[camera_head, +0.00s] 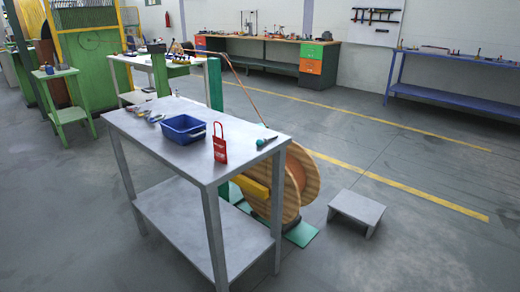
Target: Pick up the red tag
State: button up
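The red tag (220,148) stands upright on the grey metal table (150,135), near its right front edge. It has white lettering and a thin red loop at its top. It is just right of a blue bin (184,129) and apart from it. My gripper is not in view.
A teal-handled tool (265,142) lies right of the tag, and small tools (150,115) lie left of the bin. A wooden cable reel (294,185) stands behind the table. A low grey step (357,210) is at right. The floor in front and at right is open.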

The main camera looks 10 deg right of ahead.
aim_at(219, 144)
jog(key=i+l, duration=0.35)
jog(key=l, duration=0.2)
jog(key=i+l, duration=0.35)
jog(key=l, duration=0.15)
jog(key=i+l+u, duration=0.15)
jog(key=l+u, duration=0.2)
jog(key=i+l+u, duration=0.15)
jog(key=u, duration=0.25)
jog(key=l+u, duration=0.1)
jog(key=u, duration=0.4)
jog(key=i, duration=0.5)
